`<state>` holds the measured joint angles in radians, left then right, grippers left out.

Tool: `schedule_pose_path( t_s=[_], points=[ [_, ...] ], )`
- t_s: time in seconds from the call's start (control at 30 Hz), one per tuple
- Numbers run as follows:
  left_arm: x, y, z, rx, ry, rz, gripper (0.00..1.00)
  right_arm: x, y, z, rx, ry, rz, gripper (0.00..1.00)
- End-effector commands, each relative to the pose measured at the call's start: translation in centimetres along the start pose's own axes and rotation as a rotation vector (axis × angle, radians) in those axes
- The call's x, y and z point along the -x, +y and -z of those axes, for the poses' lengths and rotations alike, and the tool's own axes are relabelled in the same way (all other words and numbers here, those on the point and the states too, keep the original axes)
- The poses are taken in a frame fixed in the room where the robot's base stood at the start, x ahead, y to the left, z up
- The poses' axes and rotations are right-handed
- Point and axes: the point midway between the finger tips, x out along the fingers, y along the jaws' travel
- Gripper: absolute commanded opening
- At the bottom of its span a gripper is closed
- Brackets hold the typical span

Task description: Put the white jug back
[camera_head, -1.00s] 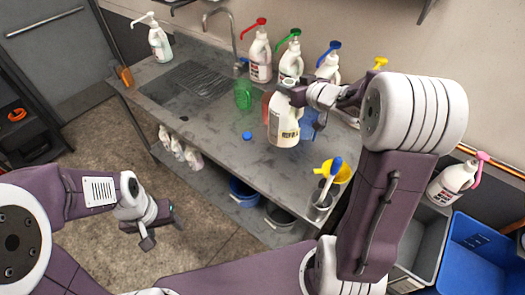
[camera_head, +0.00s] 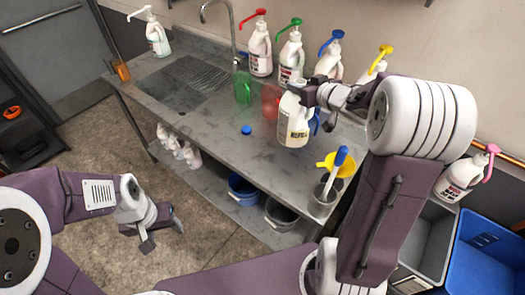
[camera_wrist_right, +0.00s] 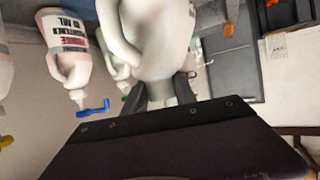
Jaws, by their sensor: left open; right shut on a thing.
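The white jug (camera_head: 294,121) has a dark-lettered label and hangs roughly upright over the right part of the steel counter. My right gripper (camera_head: 308,97) is shut on its upper part. In the right wrist view the jug (camera_wrist_right: 160,38) sits between the fingers, its handle to the left. Whether its base touches the counter cannot be told. My left gripper (camera_head: 160,230) is open and empty, low over the floor in front of the counter. Several smaller white jugs (camera_head: 180,148) stand on the shelf under the counter.
Pump bottles with red (camera_head: 259,50), green (camera_head: 291,57), blue (camera_head: 330,62) and yellow tops line the counter's back. Green (camera_head: 242,88) and red (camera_head: 270,102) see-through beakers stand near the jug. A blue cap (camera_head: 246,130), yellow funnel (camera_head: 337,163) and metal cup (camera_head: 325,193) are nearby.

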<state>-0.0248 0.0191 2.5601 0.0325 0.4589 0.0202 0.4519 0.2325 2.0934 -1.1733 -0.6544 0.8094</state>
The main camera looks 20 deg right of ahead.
Motion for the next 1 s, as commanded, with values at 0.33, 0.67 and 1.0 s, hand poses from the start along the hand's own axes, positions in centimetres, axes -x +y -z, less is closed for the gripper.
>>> schedule_pose_path(
  t_s=[0.33, 0.67, 1.0],
  points=[
    [-3.0, -0.1, -0.3, 0.0, 0.0, 0.0, 0.6, -6.2, -5.6, -2.5, 0.001, 0.003, 0.008, 0.0],
    [-3.9, -0.1, -0.4, 0.0, 0.0, 0.0, 0.6, -9.7, -8.8, -3.4, 0.001, 0.005, 0.001, 0.0],
    [-4.4, -0.1, -0.5, 0.0, 0.0, 0.0, 0.6, -11.1, -8.8, -6.8, -0.001, 0.003, 0.001, 0.0]
  ],
)
